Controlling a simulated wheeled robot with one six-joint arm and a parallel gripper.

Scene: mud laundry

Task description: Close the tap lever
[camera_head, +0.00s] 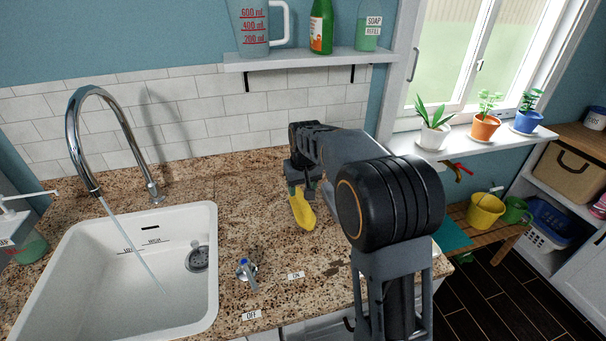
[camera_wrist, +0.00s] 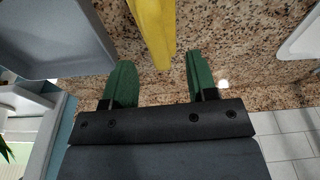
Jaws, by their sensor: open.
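The tap lever (camera_head: 246,270) stands on the counter right of the sink, a small chrome handle with a blue mark. Its handle points towards the front, roughly at the OFF label (camera_head: 251,316); the ON label (camera_head: 296,276) lies to its right. The chrome tap (camera_head: 74,130) arches over the white sink (camera_head: 120,225), and a stream of water (camera_head: 135,245) falls from its spout. My gripper (camera_head: 297,188) is behind and right of the lever, near the wall side. Its green fingers are apart in the wrist view (camera_wrist: 162,78). The lever is not recognizable in the wrist view.
A yellow object (camera_head: 302,210) is close by my gripper; the wrist view shows it beyond the gap between the fingers (camera_wrist: 153,30). A shelf (camera_head: 310,59) with a jug and bottles hangs above.

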